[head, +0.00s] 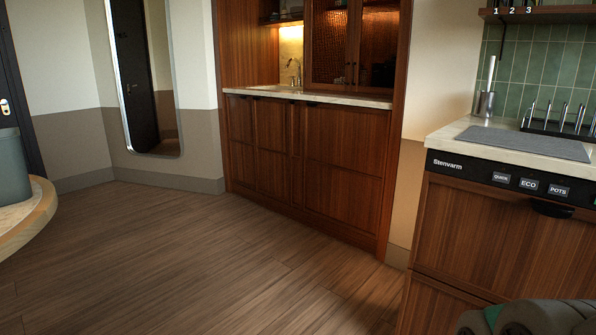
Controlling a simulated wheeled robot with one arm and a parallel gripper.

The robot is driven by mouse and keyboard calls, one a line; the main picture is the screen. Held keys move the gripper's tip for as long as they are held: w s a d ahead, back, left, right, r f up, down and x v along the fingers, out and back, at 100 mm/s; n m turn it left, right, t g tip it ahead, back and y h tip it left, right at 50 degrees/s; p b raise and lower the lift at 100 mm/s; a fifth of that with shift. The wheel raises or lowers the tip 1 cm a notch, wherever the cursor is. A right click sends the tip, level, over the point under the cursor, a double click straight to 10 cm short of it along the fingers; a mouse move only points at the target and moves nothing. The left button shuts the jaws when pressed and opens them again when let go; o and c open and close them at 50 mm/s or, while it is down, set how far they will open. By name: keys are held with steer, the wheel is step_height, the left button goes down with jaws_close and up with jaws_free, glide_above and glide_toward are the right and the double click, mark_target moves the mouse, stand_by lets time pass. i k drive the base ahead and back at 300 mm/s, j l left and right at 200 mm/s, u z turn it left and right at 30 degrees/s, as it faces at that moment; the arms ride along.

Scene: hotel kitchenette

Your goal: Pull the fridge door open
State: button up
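No door here is clearly marked as a fridge. A wooden base cabinet (300,165) with several shut panel doors stands in the alcove at the middle back, and I cannot tell whether a fridge is behind one of them. A small dark pull (312,104) shows at its top edge. Part of my arm shows at the bottom right corner. My gripper is not in view, so whether it is open cannot be seen.
A shut wood-fronted dishwasher (500,225) labelled Stenvarm stands at the right under a pale counter (463,127). A round table (38,205) juts in at the left. A tall mirror (146,75) leans on the wall. The wooden floor (185,255) between is clear.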

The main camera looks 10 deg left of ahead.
mark_target(345, 147)
steer(key=u, duration=0.15)
steer(key=i+j+z, duration=0.1)
steer(key=i, duration=0.4)
steer(key=i+j+z, duration=0.1)
steer(key=i+j, duration=0.25)
steer(key=i+j+z, duration=0.1)
steer(key=i+j, duration=0.15)
steer(key=i, duration=0.35)
